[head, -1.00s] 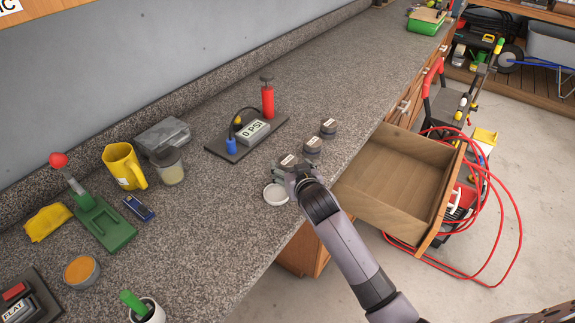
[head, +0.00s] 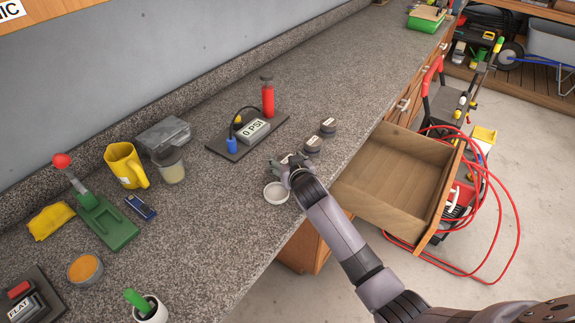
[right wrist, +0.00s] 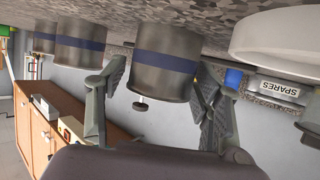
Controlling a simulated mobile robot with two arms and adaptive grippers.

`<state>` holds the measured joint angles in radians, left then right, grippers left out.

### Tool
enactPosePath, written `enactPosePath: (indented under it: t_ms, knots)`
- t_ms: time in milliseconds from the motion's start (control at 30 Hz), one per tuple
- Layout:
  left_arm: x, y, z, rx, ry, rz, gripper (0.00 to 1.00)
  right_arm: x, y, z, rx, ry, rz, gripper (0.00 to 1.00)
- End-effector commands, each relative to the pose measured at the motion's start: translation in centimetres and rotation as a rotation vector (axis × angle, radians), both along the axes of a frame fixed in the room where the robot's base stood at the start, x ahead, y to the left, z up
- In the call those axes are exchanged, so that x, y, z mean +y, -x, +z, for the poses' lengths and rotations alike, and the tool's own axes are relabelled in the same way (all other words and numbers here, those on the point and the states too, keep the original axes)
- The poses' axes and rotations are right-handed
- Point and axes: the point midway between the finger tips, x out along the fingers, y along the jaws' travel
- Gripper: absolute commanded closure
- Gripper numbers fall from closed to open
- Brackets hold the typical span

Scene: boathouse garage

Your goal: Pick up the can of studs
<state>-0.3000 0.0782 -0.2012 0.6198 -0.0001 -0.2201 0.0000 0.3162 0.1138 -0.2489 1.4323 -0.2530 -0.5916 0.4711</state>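Three small dark grey cans with pale lid labels stand in a row on the counter; the labels are too small to read, so I cannot tell which holds studs. The far can (head: 328,127) and middle can (head: 313,146) are clear of my gripper. My right gripper (head: 285,168) is at the nearest can, which it partly hides. In the right wrist view, this nearest can (right wrist: 166,60), with a blue band, stands between my two fingers (right wrist: 160,85). The fingers look spread around it, with a slim gap at the left. My left gripper is not in view.
A white round dish (head: 277,193) sits close beside my right gripper. A pump board (head: 221,150) with a gauge lies behind the cans. An open, empty wooden drawer (head: 390,182) juts out at the right.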

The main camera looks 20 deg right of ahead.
Motion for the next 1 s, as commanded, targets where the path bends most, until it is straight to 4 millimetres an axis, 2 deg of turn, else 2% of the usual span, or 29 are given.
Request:
enactPosePath:
  t_ms: [67, 667, 1000]
  knots:
    - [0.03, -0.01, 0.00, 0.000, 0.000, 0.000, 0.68, -0.01, 0.01, -0.01, 0.000, 0.000, 0.000, 0.47]
    - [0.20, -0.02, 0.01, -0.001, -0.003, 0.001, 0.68, -0.03, 0.03, -0.03, 0.001, 0.000, 0.000, 0.87]
    - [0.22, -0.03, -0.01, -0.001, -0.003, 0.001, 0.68, -0.04, -0.03, 0.44, -0.002, 0.000, -0.001, 0.88]
